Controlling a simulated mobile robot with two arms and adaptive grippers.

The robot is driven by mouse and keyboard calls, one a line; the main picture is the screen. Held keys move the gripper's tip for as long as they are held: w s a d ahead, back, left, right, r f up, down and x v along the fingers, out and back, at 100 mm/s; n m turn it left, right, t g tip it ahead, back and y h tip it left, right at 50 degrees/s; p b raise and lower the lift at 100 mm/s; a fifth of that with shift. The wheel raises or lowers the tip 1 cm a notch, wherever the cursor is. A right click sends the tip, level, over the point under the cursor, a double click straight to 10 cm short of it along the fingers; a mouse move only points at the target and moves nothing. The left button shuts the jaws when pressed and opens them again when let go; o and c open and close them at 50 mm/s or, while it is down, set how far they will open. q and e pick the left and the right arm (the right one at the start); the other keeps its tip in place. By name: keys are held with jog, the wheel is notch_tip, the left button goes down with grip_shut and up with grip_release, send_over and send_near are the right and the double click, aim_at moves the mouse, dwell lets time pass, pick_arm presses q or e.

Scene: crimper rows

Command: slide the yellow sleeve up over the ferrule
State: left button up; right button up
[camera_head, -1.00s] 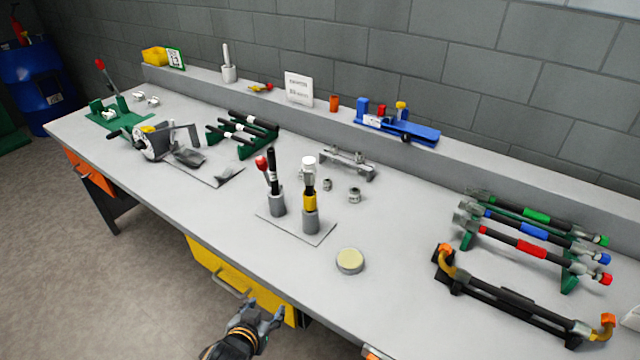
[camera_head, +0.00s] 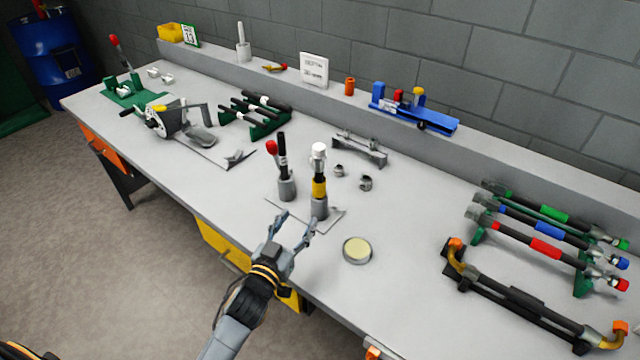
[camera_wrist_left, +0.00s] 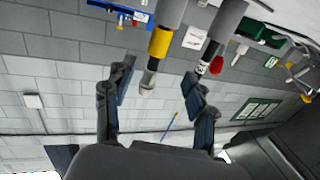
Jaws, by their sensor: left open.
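The yellow sleeve (camera_head: 319,188) is around an upright black hose, just above a grey holder (camera_head: 319,208). The pale metal ferrule (camera_head: 318,152) is at the hose's top, with black hose between it and the sleeve. The wrist view is upside down: the sleeve (camera_wrist_left: 160,43) and the ferrule (camera_wrist_left: 148,82) show between and beyond the finger lines. My left gripper (camera_head: 297,220) is open and empty at the table's front edge, in front of the holders, its fingers pointing toward the hose. The open fingers also show in the wrist view (camera_wrist_left: 158,74). My right gripper is out of view.
A round tin (camera_head: 357,250) is right of my gripper. Small metal fittings (camera_head: 366,183) lie behind. A hose rack (camera_head: 540,235) stands at right.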

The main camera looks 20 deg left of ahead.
aim_at(316, 189)
pick_arm(q)
jog(key=w, duration=0.9)
jog(key=w+d+p, duration=0.1)
jog(key=w, duration=0.3)
jog(key=shift+w+d+r, duration=0.1)
jog(key=shift+w, duration=0.25)
jog(key=shift+c, duration=0.4)
grip_shut()
